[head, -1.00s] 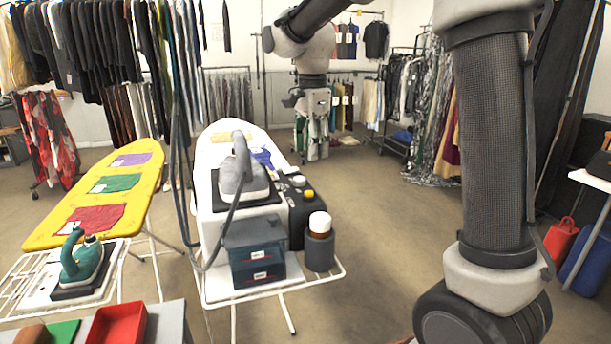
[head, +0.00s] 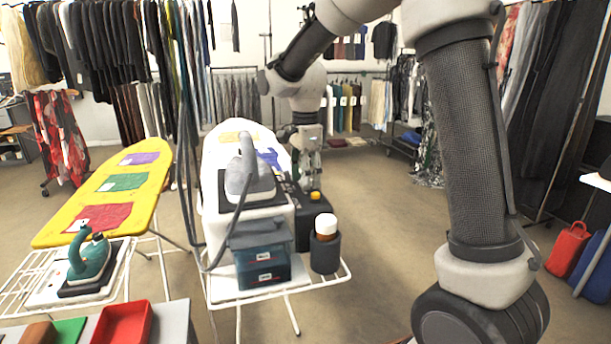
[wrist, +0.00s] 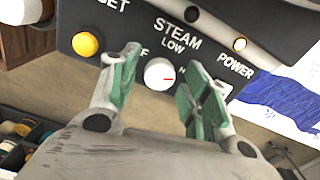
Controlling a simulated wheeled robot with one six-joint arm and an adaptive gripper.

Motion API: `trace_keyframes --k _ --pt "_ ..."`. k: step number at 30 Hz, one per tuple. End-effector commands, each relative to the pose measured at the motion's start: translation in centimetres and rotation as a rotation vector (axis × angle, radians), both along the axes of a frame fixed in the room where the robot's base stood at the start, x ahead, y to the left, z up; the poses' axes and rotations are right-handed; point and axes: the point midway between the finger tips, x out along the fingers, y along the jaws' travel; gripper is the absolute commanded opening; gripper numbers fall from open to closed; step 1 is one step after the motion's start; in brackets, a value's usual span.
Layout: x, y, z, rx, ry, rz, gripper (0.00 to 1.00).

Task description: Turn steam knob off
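The steam knob (wrist: 158,74) is a small round white dial on a dark control panel (wrist: 110,18). Its red mark points right in the wrist view, toward a partly hidden label. "LOW" is printed above it, and a partly covered label ending in "F" is at its left. My gripper (wrist: 164,72) is open, with one green-padded finger on each side of the knob; I cannot tell whether either touches it. In the head view my gripper (head: 309,172) is at the black steam station (head: 313,209), and the knob cannot be made out.
A yellow button (wrist: 86,44) is left of the fingers and a lit power light (wrist: 240,44) is at the right. A grey iron (head: 247,180) rests beside the station. A brown bottle with a white cap (head: 326,226) stands in a holder near the front.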

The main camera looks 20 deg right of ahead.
Motion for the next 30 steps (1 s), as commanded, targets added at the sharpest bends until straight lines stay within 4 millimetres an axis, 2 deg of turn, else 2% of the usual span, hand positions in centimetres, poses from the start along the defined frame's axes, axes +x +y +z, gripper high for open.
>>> trace_keyframes --k 1,6,19,30 --pt "0.0 0.0 0.01 0.0 0.0 0.0 0.33" --pt "0.0 0.0 0.03 0.0 0.0 0.0 0.04" --pt "0.01 0.0 0.05 0.0 -0.001 0.077 0.04" --pt "0.01 0.0 0.07 0.0 -0.001 0.373 0.04"
